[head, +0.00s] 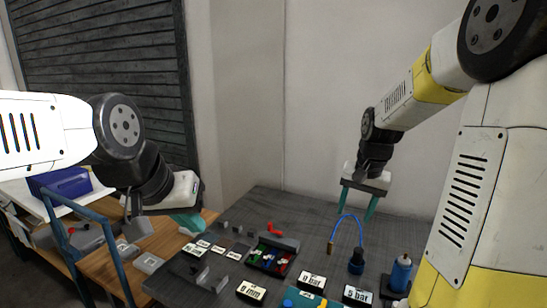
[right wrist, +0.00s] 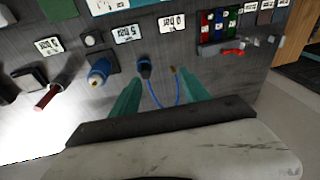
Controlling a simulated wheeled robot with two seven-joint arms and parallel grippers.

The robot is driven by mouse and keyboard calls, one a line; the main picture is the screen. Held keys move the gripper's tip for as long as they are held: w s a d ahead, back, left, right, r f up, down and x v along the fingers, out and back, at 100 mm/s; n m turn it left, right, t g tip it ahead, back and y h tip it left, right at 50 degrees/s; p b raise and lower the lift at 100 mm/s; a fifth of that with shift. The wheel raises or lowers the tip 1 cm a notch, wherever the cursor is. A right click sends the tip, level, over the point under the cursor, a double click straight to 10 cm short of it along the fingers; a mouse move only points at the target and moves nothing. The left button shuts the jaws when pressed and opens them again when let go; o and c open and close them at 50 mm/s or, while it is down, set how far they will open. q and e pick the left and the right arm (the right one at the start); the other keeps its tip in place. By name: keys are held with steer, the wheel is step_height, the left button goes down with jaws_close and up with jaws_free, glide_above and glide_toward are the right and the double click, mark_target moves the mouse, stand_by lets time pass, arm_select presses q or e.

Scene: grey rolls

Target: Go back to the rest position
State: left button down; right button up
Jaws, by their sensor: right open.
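My right gripper (head: 357,207) hangs open above the right part of the dark grey table (head: 310,220), with its two teal fingers apart and pointing down. In the right wrist view its fingers (right wrist: 160,88) are spread and nothing is gripped. A blue hose loop (head: 348,216) shows below it, and in the right wrist view the hose (right wrist: 160,106) appears between the fingers, apart from both.
A black fitting (head: 356,262) and a blue bottle-like part (head: 400,272) stand at the right. A tray with coloured parts (head: 272,256), a red part (head: 281,230) and several labelled cards (head: 250,291) lie mid-table. A blue-framed cart (head: 105,235) stands at the left.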

steer(key=s+a+r+n+t, duration=0.2)
steer(key=s+a+r, duration=0.2)
steer(key=s, duration=0.5)
steer(key=s+a+r+n+t+y, duration=0.1)
steer(key=s+a+r+n+t, duration=0.1)
steer(key=s+r, duration=0.3)
steer(key=s+a+n, duration=0.1)
steer(key=s, duration=0.3)
steer(key=shift+a, duration=0.35)
steer(key=shift+s+r, duration=0.1)
